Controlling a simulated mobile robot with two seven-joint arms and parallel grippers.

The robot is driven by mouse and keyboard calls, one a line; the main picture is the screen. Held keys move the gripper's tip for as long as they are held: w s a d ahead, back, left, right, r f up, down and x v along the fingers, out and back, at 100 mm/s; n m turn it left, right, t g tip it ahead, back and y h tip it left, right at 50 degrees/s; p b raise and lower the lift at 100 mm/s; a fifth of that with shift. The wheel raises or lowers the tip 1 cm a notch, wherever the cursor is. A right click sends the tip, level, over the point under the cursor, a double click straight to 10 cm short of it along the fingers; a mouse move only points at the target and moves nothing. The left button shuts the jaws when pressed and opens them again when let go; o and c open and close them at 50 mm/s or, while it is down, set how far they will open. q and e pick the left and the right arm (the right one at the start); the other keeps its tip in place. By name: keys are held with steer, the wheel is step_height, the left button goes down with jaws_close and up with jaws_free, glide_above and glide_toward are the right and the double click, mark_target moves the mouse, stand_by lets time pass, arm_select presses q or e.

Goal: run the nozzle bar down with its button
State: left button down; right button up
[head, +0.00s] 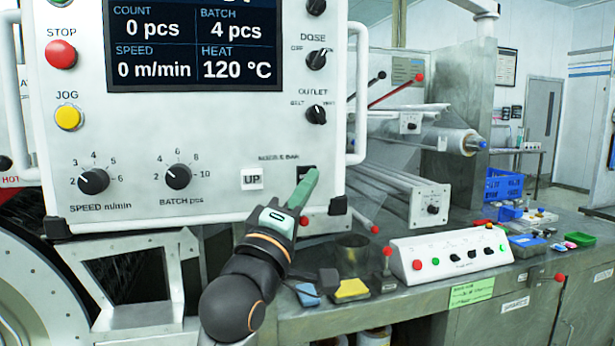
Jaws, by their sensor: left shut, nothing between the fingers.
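The control panel (215,130) fills the left of the head view. Near its lower right corner, under a small, hard-to-read label, are a white UP button (252,179) and a dark square button (304,169) to its right. My left gripper (311,179), with green fingers, is shut and empty. Its fingertips are in front of the dark button and hide most of it, including any lettering. I cannot tell whether they touch or press it. The nozzle bar itself cannot be made out. My right gripper is not in view.
The screen (195,45) reads count 0, batch 4, speed 0 m/min, heat 120 °C. Knobs for speed (93,181) and batch (177,177) are left of UP. A white button box (450,254), sponges and a blue crate (503,185) are on the bench at right.

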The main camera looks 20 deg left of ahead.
arm_select(q)
steer(key=shift+w+a, duration=0.1)
steer(key=shift+w, duration=0.05)
steer(key=shift+w+a, duration=0.15)
steer(key=shift+w, duration=0.05)
stand_by(0.3)
